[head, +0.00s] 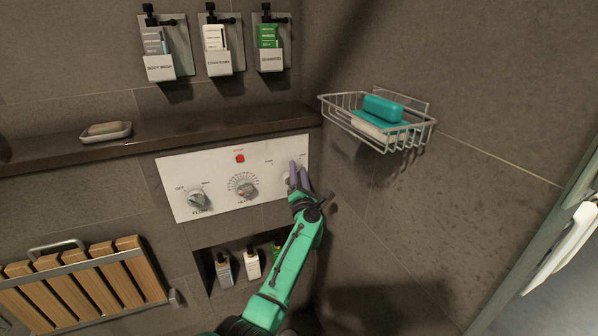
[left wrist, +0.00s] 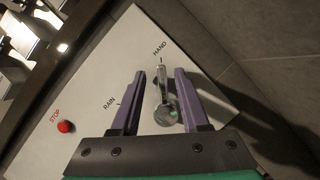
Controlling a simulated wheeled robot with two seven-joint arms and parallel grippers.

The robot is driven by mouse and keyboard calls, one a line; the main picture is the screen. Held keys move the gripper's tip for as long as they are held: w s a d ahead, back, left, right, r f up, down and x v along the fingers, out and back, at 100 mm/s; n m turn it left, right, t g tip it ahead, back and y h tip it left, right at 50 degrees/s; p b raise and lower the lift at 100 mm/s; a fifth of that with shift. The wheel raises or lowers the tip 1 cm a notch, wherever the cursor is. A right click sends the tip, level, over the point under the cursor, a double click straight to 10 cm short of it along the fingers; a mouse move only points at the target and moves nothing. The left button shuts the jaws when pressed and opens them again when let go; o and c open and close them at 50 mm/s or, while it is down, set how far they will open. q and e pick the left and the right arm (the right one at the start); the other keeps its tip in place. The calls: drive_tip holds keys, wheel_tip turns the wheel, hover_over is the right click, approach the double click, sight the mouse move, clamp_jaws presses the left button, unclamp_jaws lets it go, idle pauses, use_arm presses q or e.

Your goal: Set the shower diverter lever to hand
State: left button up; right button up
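The white control panel (head: 222,167) is on the tiled wall, with the diverter at its right end. In the left wrist view the silver diverter lever (left wrist: 163,94) points up toward the HAND label (left wrist: 160,48). The RAIN label (left wrist: 109,103) is to its left. My left gripper (head: 298,174) is at the panel's right end and hides most of the lever in the head view. In the left wrist view its purple fingers (left wrist: 160,74) are open, one on each side of the lever, with a gap visible on both sides. My right gripper is out of view.
A red stop button (head: 240,158) and two dials, one central (head: 243,188) and one at the left (head: 197,201), are on the panel. A dark ledge (head: 220,130) runs above. A wire basket (head: 405,137) with soap juts out at the right. Bottles stand in a niche (head: 208,270) below.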

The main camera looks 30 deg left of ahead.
use_arm(q)
drive_tip(key=v, duration=1.4)
drive_tip(key=shift+s+d, duration=0.2)
drive_tip(key=shift+s, duration=0.1)
